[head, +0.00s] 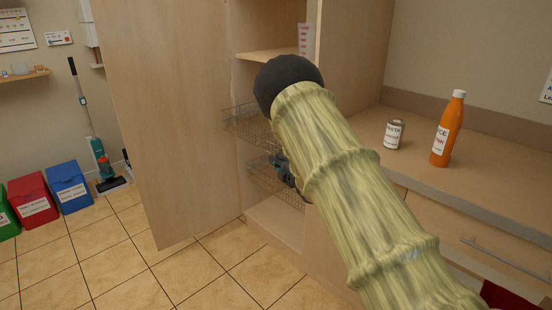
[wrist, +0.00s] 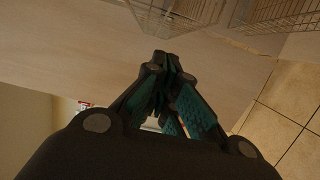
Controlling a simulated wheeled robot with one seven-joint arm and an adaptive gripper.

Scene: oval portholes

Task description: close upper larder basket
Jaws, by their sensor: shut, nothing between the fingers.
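The upper larder basket (head: 240,120) is a wire basket in the open tall cabinet in the head view. It sticks out to the left past the cabinet front, and my arm hides its right part. My gripper (head: 284,170) shows below it, in front of the lower wire basket (head: 262,178). In the wrist view my gripper (wrist: 163,62) is shut and empty, its fingertips together before a pale wood surface. Wire baskets show at the top edge of that view; I cannot tell which is the upper one. Contact with either basket cannot be made out.
The cabinet door (head: 165,120) stands open at the left. A shelf (head: 268,55) is above the baskets. A can (head: 394,134) and an orange bottle (head: 448,130) stand on the counter (head: 455,185) at the right. Bins (head: 69,186) are far left; the tiled floor (head: 130,260) is clear.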

